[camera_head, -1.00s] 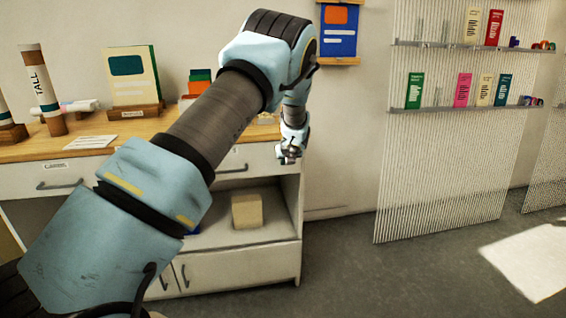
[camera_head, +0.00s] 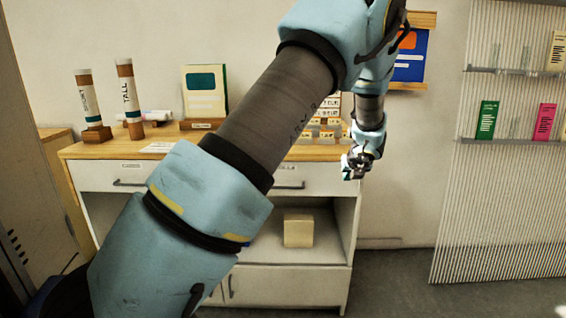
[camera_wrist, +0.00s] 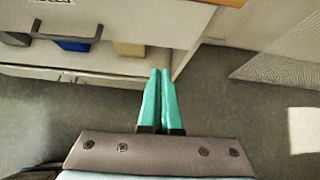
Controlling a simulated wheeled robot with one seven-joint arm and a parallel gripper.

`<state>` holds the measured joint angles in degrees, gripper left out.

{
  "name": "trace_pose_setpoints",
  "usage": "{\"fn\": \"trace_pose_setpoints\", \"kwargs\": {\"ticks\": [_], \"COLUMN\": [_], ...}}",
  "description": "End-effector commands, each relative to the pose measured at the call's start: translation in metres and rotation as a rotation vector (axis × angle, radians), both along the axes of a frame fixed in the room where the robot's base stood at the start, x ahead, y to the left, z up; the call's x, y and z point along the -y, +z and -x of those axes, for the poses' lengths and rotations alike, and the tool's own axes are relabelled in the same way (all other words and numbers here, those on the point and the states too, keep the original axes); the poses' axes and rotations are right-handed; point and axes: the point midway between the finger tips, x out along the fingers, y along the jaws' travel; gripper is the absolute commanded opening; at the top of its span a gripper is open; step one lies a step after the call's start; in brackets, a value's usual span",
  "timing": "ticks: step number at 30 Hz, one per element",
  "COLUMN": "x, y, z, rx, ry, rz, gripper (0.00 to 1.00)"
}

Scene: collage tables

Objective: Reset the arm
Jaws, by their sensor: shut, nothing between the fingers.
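My arm reaches from the lower left across the middle of the head view and bends down at its far end. My gripper (camera_head: 352,166) hangs at the right front corner of the wooden-topped cabinet (camera_head: 110,180), apart from anything I can make out. In the wrist view its two green fingers (camera_wrist: 160,73) lie together, shut and empty, over the grey floor just in front of the cabinet. My arm hides the middle of the cabinet and part of its top.
Two labelled tubes (camera_head: 129,95) and a cream-coloured board (camera_head: 205,92) stand on the cabinet top. A tan box (camera_head: 298,230) sits in the open shelf. A ribbed panel with shelves (camera_head: 500,200) stands at the right. The floor (camera_head: 395,285) between is clear.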

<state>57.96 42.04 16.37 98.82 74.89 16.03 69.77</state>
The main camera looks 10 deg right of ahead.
Motion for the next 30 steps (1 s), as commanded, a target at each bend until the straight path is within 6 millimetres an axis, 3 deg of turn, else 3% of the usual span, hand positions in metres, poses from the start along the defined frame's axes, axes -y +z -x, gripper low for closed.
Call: {"fn": "trace_pose_setpoints", "kwargs": {"ticks": [5,8,11,16,18,21,24,27,28,30], "x": [-0.079,-0.15,-0.219,-0.319,-0.347,-0.374,-0.387,-0.393,-0.394,-0.394], "y": [0.014,0.024,0.033,0.048,0.053,0.057,0.059,0.06,0.06,0.059], "z": [-0.006,0.004,0.029,0.101,0.135,0.18,0.212,0.231,0.234,0.239], "rx": [-0.094,-0.175,-0.242,-0.302,-0.303,-0.28,-0.247,-0.22,0.214,0.203], "ry": [0.335,0.676,1.056,1.761,2.041,2.387,2.64,2.793,-2.816,-2.785], "rz": [0.183,0.37,0.569,0.915,1.047,1.198,1.305,1.363,-1.371,-1.354], "gripper": [0.0,0.0,0.0,0.0,0.0,0.0,0.0,0.0,0.0,0.0]}}
